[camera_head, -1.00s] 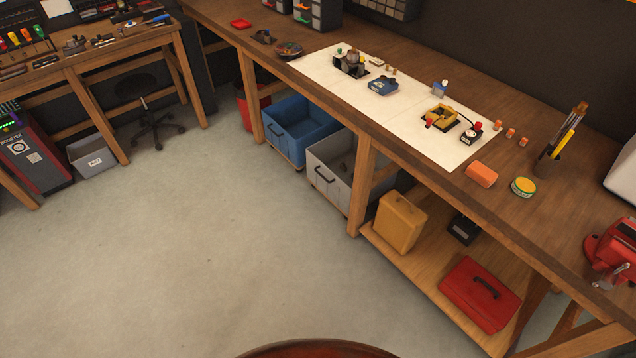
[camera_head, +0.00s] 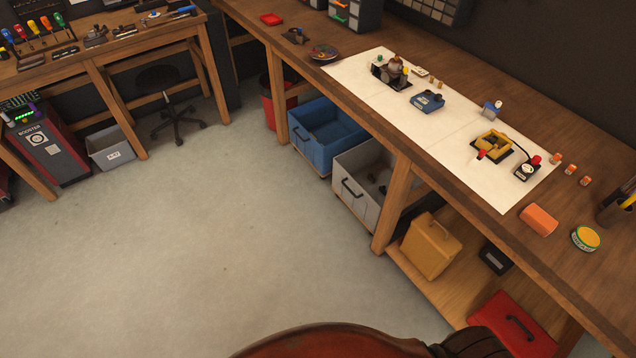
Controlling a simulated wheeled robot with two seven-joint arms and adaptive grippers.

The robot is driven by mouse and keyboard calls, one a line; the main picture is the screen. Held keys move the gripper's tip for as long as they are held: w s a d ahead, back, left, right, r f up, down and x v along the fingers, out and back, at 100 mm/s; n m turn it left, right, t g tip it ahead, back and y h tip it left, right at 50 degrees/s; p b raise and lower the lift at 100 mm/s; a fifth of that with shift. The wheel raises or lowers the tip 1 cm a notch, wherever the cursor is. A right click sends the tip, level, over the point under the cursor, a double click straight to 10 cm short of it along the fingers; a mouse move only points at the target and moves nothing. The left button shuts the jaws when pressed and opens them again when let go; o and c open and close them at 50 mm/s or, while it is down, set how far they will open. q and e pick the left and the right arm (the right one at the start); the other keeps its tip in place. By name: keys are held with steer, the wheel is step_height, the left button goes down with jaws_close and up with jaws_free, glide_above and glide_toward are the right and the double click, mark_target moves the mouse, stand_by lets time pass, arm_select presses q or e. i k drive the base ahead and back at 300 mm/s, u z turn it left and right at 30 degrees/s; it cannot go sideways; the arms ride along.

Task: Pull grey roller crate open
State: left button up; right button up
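The grey roller crate (camera_head: 358,205) stands on the floor under the long workbench, between the blue crate and a wooden bench leg. It has a dark handle (camera_head: 352,187) on its front face. Its top is open and a few dark items lie inside. The bench top hides its back part. Neither of my grippers is in view.
A blue crate (camera_head: 316,154) stands left of the grey one, with a red bin (camera_head: 270,103) beyond. A bench leg (camera_head: 393,205) and a yellow case (camera_head: 431,246) are to its right. The workbench (camera_head: 470,215) overhangs. The floor (camera_head: 210,240) in front is clear.

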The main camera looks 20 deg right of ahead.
mark_target(351, 168)
steer(key=u, duration=0.1)
steer(key=i, duration=0.65)
steer(key=z, duration=0.55)
steer(key=i, duration=0.55)
steer(key=z, duration=0.5)
